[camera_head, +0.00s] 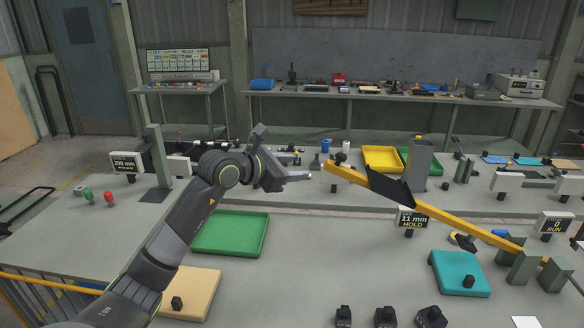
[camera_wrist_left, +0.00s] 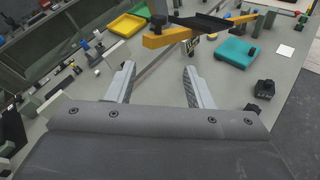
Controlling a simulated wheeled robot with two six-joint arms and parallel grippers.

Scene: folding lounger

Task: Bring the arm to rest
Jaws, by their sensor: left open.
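A long yellow arm (camera_head: 440,215) slants across the right half of the head view, with a black plate (camera_head: 388,186) on it. Its right end meets grey blocks (camera_head: 522,268); its left end is raised, with a dark knob (camera_head: 340,158) near it. The yellow arm (camera_wrist_left: 175,38) also shows beyond my fingers in the left wrist view. My left gripper (camera_head: 298,176) is open, just left of the arm's raised end in the head view. In the left wrist view my left gripper (camera_wrist_left: 158,72) has nothing between its fingers. My right gripper is not in view.
A display reading 11 mm HOLD (camera_head: 413,219) stands below the yellow arm. A green tray (camera_head: 230,234), a tan pad (camera_head: 190,292) and a teal pad (camera_head: 460,274) lie on the bench. A yellow tray (camera_head: 383,159) is behind. Bare bench lies between the green tray and teal pad.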

